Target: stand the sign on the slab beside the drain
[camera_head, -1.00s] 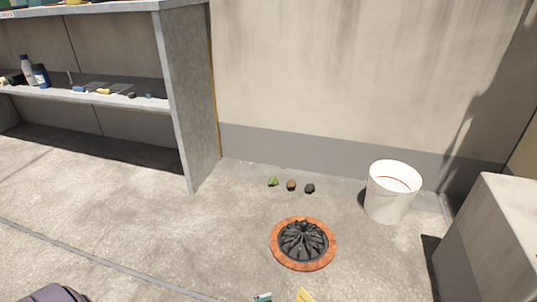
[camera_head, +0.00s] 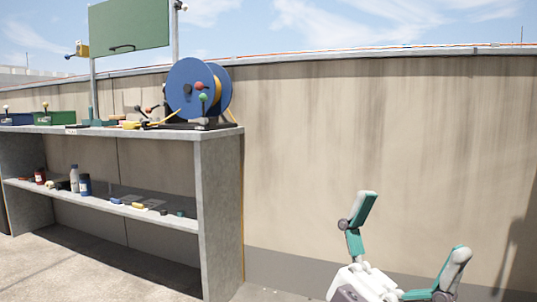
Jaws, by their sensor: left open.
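My left gripper (camera_head: 413,226) shows at the lower right, with its two teal and grey fingers spread wide. Nothing is between them, and the wall is behind. The drain is out of view, below the picture. I see no sign that I can be sure of. My right gripper is not in view.
A grey shelf unit (camera_head: 221,215) stands at the left, with small items and bottles on its lower shelf. A beige wall (camera_head: 320,150) runs behind.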

